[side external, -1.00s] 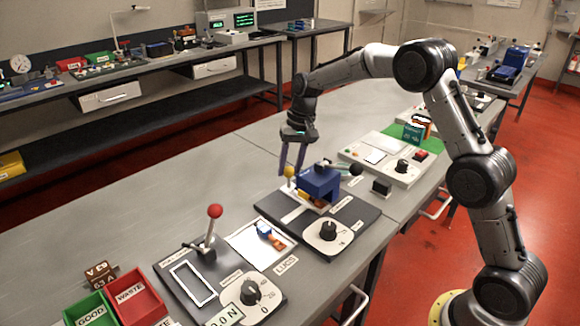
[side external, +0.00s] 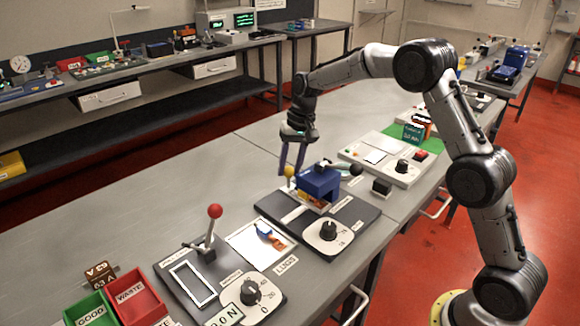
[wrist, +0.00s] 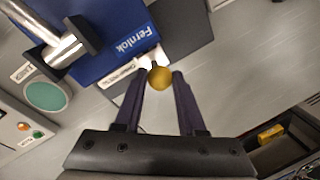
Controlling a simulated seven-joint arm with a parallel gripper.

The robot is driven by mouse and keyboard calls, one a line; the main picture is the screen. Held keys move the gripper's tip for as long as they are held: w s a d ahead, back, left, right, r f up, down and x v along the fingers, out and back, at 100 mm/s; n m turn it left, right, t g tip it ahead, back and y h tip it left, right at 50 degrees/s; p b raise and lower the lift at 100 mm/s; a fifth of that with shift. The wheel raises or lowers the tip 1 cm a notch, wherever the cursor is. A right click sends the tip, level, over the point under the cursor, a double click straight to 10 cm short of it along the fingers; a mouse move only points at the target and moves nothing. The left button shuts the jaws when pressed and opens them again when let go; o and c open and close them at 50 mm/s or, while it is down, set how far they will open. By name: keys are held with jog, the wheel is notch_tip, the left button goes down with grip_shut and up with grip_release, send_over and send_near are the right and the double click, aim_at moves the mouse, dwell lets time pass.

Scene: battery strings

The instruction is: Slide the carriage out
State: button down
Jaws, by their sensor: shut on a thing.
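The blue press housing, marked "Fernlok" (wrist: 120,38), stands on a dark base on the bench; it is also in the side view (side external: 319,182). A yellow ball knob (wrist: 160,78) sits at the housing's edge, at the end of a white part (wrist: 148,62) that seems to belong to the carriage. The knob also shows in the side view (side external: 290,171). My gripper (wrist: 164,76) is shut on the knob, one finger on each side; in the side view (side external: 291,172) it reaches down from above. The housing hides most of the carriage.
A lever with a black knob (side external: 356,169) stands beside the housing, and a dial panel (side external: 328,235) is in front. A red-knobbed lever device (side external: 214,212) and a lug tray (side external: 262,240) stand nearer. The bench behind my gripper is clear.

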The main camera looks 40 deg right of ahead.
jog(key=a, duration=0.7)
jog(key=shift+a+r, duration=0.1)
jog(key=shift+a, duration=0.15)
jog(key=c, duration=0.5)
grip_release()
jog(key=shift+d+r, duration=0.1)
jog(key=shift+r, duration=0.05)
notch_tip(320, 180, up, 13)
jog(key=s+d, duration=0.1)
jog(key=d, duration=0.1)
jog(key=shift+s, duration=0.2)
jog(key=shift+r, duration=0.1)
